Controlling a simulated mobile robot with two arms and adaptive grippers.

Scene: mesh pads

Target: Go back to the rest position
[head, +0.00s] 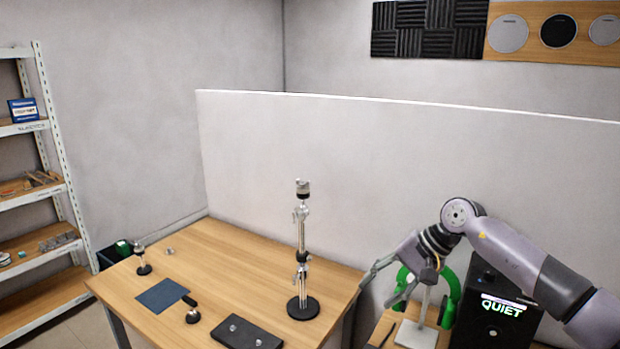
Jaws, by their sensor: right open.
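My right gripper (383,287) is at the end of my right arm, which comes in from the right. Its fingers are spread apart with nothing between them. It hangs beyond the right edge of the wooden table (230,250), in front of the white partition (400,180) and close in the picture to green headphones (450,297) on a white stand. I cannot tell whether it touches them. My left gripper is not in view.
On the table are a tall chrome stand (302,255), a dark blue mesh pad (162,295), a black tray (246,333) and small black-based stands (143,262). A black box (492,310) reading QUIET stands at right. Shelves (45,180) stand at left.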

